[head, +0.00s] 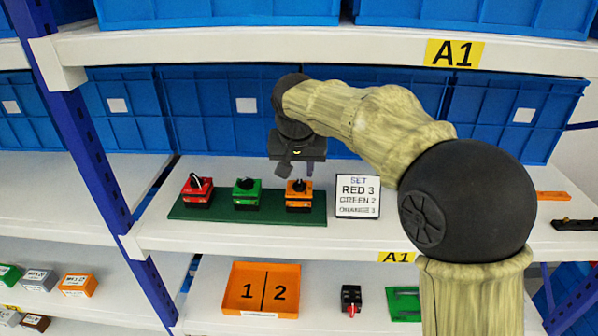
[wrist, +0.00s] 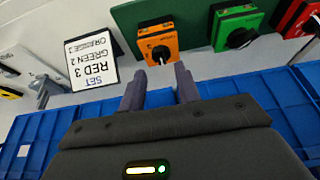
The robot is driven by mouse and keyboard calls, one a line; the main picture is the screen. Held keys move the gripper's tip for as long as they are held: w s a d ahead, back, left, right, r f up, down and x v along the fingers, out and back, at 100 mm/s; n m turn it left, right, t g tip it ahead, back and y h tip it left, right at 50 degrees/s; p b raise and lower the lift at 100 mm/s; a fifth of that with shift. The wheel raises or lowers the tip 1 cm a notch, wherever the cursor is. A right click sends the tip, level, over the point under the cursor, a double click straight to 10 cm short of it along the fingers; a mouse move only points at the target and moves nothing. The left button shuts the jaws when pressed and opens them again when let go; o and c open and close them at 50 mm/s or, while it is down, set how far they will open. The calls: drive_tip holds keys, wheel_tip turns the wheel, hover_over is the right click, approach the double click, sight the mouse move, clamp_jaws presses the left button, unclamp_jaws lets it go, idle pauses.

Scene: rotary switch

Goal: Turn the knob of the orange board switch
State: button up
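The orange board switch (head: 299,200) stands at the right end of the green board (head: 200,212) on the middle shelf. Its black knob with a light pointer shows in the wrist view (wrist: 160,54), where the orange switch (wrist: 152,38) is upside down. My gripper (head: 293,170) is above and behind the orange switch, apart from it. In the wrist view my gripper (wrist: 160,82) has its two fingers spread with nothing between them, and the knob shows just beyond the gap. The green switch (head: 246,193) and red switch (head: 197,190) stand to the left on the board.
A sign (head: 357,196) reading SET RED 3, GREEN 2, ORANGE 3 stands just right of the board. Blue bins (head: 215,125) line the shelf behind. The upper shelf edge (head: 250,45) runs above my arm. An orange tray (head: 262,288) is on the shelf below.

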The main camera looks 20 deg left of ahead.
sight(299, 181)
drive_tip(key=x, duration=0.2)
drive_tip(key=w+x, duration=0.1)
drive_tip(key=x, duration=0.2)
drive_tip(key=shift+a, duration=0.2)
clamp_jaws()
drive_tip(key=shift+a, duration=0.1)
